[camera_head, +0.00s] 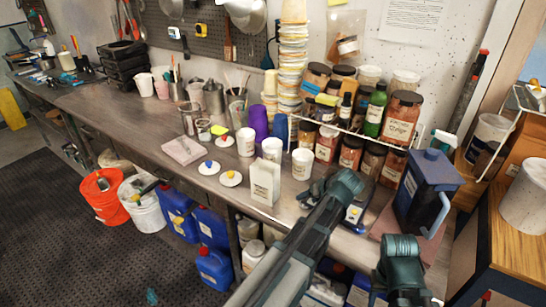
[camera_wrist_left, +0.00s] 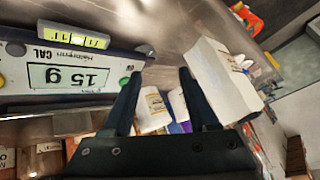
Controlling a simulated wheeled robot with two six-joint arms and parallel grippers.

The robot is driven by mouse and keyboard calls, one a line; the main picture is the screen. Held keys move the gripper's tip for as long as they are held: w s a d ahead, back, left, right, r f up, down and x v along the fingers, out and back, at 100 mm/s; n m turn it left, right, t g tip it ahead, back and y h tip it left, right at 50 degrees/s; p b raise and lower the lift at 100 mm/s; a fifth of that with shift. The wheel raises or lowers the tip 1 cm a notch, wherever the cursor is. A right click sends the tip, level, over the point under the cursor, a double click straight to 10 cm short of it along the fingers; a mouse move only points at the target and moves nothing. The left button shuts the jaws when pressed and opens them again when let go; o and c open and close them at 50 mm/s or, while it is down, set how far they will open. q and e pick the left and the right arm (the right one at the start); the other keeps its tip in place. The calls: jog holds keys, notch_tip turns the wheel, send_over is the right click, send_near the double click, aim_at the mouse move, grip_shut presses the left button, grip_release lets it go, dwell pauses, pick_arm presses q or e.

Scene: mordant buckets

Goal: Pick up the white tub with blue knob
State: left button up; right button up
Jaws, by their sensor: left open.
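A white lid with a blue knob (camera_head: 209,166) lies on the bench left of the white carton. Beside it is a white lid with a yellow knob (camera_head: 231,177). White tubs stand behind them: a left one (camera_head: 246,142), a middle one (camera_head: 273,150) and a right one (camera_head: 302,165); I cannot tell whether any carries a blue knob. My left gripper (camera_wrist_left: 160,74) is open and empty over the bench, between the scale and the carton. In the head view it (camera_head: 318,192) is right of the carton, apart from the lids. My right gripper's jaws are not visible.
A white carton (camera_head: 264,182) stands close to my left gripper; it also shows in the wrist view (camera_wrist_left: 222,78). The scale (camera_wrist_left: 70,76) reads 15 g. Jars (camera_head: 402,118) and a blue-grey container (camera_head: 428,185) crowd the right side. Bare bench shows near the front-left edge.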

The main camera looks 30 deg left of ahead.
pick_arm(q)
jog(key=w+a+r+n+t+y, duration=0.1)
jog(key=w+a+r+n+y, duration=0.2)
jog(key=w+a, duration=0.4)
jog(key=w+a+r+n+t+y, duration=0.1)
jog(key=w+a+r+n+y, duration=0.25)
jog(key=a, duration=0.55)
jog(key=h+b, duration=0.2)
jog(key=b, duration=0.4)
send_near(267, 147)
jog(key=a, duration=0.2)
jog(key=a+f, duration=0.1)
jog(key=a, duration=0.2)
jog(key=shift+s+a, duration=0.15)
jog(key=shift+a, duration=0.15)
jog(key=shift+a+f, duration=0.15)
jog(key=shift+a, duration=0.2)
jog(key=shift+c, duration=0.4)
grip_shut()
